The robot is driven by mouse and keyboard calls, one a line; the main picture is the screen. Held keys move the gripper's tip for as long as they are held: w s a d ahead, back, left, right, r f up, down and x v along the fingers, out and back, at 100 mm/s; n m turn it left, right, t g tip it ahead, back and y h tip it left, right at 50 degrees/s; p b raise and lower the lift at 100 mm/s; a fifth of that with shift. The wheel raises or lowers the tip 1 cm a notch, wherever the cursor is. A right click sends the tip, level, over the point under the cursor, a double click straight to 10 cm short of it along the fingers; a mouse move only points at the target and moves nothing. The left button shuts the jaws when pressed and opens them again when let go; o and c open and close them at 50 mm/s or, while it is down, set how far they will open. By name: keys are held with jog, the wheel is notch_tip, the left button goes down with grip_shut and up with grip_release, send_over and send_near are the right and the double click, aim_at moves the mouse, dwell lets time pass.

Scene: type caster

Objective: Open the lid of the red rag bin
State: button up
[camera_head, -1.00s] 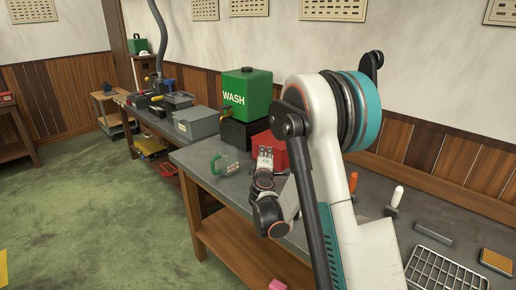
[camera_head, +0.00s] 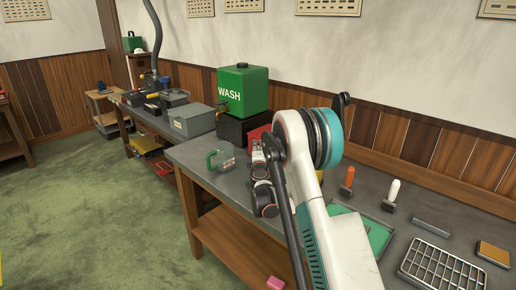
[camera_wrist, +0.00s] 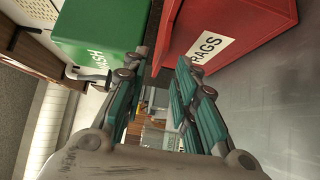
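The red rag bin (camera_wrist: 228,30) fills the upper right of the wrist view, its white RAGS label (camera_wrist: 210,48) facing the camera. In the head view only a strip of the red bin (camera_head: 259,132) shows, beside the black stand; my arm hides the rest. I see no raised lid, but its top is not clearly visible. My gripper (camera_wrist: 162,88) has its two teal fingers apart, with nothing between them. The right finger lies close beside the bin in the picture; I cannot tell if they touch. In the head view my gripper (camera_head: 257,152) is partly hidden by my arm.
A green WASH tank (camera_head: 242,88) stands on a black stand (camera_head: 238,130) left of the bin. A green-framed object (camera_head: 220,159) sits near the bench's left edge. A green tray (camera_head: 378,236), stamps and a wire rack (camera_head: 442,272) lie at right.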

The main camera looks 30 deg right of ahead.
jog(key=shift+b+x, duration=0.4)
jog(key=shift+x, duration=1.6)
jog(key=shift+c, duration=0.2)
grip_shut()
